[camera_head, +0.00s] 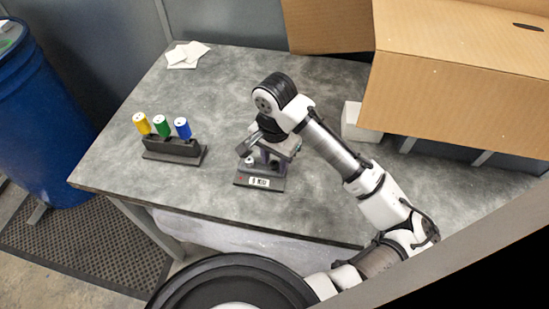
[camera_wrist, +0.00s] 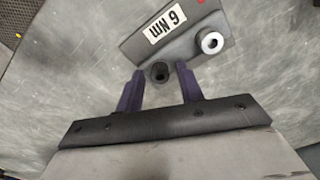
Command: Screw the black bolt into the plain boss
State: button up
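In the wrist view the two purple fingers of my gripper (camera_wrist: 159,68) stand apart. A dark round piece with a hole in its top, seemingly the black bolt (camera_wrist: 159,72), shows between the fingertips, with a small gap on each side. I cannot tell its depth relative to the tips. Just beyond is a dark grey block (camera_wrist: 185,48) with a "6 Nm" label and a red mark. A pale silver round boss (camera_wrist: 211,42) stands on it, right of the fingers. In the head view my gripper (camera_head: 262,148) is over the block (camera_head: 247,181), largely hiding its top.
A dark stand (camera_head: 172,150) holds yellow (camera_head: 141,122), green (camera_head: 161,125) and blue (camera_head: 182,127) cylinders, left of the block. White sheets (camera_head: 187,54) lie at the back left. Cardboard boxes (camera_head: 450,75) and a white block (camera_head: 358,123) are at the right. The table front is clear.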

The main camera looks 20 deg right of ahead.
jog(key=shift+o, duration=0.6)
jog(key=shift+r, duration=0.2)
notch_tip(320, 180, up, 13)
jog(key=b, duration=0.1)
jog(key=shift+r, duration=0.2)
jog(key=shift+s, duration=0.1)
